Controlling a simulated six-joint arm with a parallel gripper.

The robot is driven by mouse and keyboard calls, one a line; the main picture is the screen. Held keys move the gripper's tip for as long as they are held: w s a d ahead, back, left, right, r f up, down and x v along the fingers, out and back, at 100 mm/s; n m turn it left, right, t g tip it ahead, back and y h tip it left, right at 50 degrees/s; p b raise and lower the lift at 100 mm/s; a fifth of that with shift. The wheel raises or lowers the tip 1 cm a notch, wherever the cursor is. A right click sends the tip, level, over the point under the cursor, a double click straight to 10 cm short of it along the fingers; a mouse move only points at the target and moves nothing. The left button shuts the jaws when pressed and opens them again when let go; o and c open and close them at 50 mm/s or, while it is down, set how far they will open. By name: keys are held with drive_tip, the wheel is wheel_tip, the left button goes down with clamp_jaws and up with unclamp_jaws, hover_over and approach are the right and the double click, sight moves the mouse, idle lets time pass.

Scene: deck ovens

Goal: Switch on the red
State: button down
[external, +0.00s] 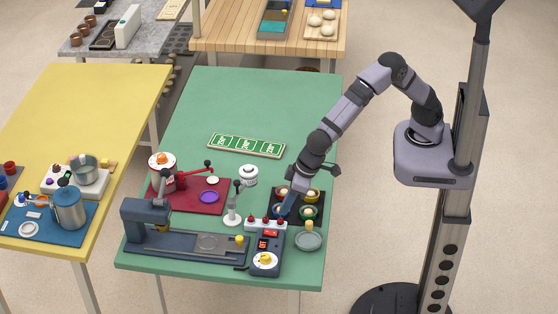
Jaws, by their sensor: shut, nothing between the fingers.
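On the green table, a small white box (266,228) carries a row of red knobs (265,219) near the front. Just below it stands a dark blue control unit (268,250) with a red display (268,243) and a yellow dial (265,261). Which red part is meant, and whether anything is on, I cannot tell. My gripper (284,207) points down from the right, shut and empty, above the left side of a black tray of coloured cups. It is just above and right of the red knobs; contact is not clear.
A black tray (322,208) of cups and a grey bowl (308,241) lie to the right. A long dark machine (190,243) lies front left. A red mat (190,207) holds a white pot (162,168). A white stand (232,215) is close by.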

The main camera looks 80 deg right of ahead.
sight(267, 231)
drive_tip(key=shift+b+v, duration=0.55)
drive_tip(key=shift+v, duration=2.15)
drive_tip(key=shift+w, duration=0.1)
drive_tip(key=shift+w+a+r+b, duration=0.1)
drive_tip(key=shift+w+b, duration=0.45)
drive_tip(key=shift+w, duration=0.1)
drive_tip(key=p+x, duration=0.5)
drive_tip(key=x, duration=0.9)
